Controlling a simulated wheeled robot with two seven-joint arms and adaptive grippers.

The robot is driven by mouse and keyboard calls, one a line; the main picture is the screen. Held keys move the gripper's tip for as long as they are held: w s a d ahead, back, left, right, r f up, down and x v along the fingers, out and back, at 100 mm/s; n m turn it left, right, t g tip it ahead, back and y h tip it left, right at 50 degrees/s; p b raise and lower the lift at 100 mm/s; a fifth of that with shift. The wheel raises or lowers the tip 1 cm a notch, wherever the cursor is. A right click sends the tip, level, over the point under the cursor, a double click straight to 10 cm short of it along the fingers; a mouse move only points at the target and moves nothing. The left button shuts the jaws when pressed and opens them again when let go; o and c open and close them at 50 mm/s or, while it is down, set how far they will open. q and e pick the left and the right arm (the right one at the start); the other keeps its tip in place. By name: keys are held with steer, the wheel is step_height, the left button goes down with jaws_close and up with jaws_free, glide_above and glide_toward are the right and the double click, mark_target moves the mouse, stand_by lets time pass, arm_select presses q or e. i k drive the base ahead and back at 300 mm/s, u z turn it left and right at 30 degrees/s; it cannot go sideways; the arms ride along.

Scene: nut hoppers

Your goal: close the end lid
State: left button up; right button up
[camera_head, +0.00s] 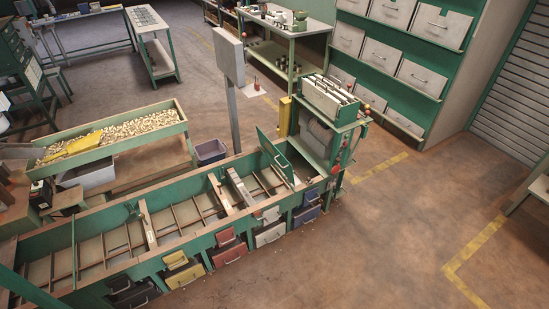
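A long green nut hopper (185,252) runs from the lower left to the middle of the head view, with wooden slats and dividers inside. At its right end a green end lid (273,151) stands raised and tilted, and the compartment beside it is open from above. The lid's hinge is too small to make out. Neither of my grippers shows in this view, and nothing is seen touching the lid.
A green machine (322,135) stands right behind the hopper's right end. A grey panel on a post (229,57) rises behind the hopper. A tray of nuts (125,133) lies behind on the left. Coloured drawers (270,234) line the hopper's front. The floor (400,235) to the right is clear.

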mark_target(280, 160)
steer(key=z, duration=1.3)
steer(key=i, duration=1.6)
steer(key=u, duration=2.3)
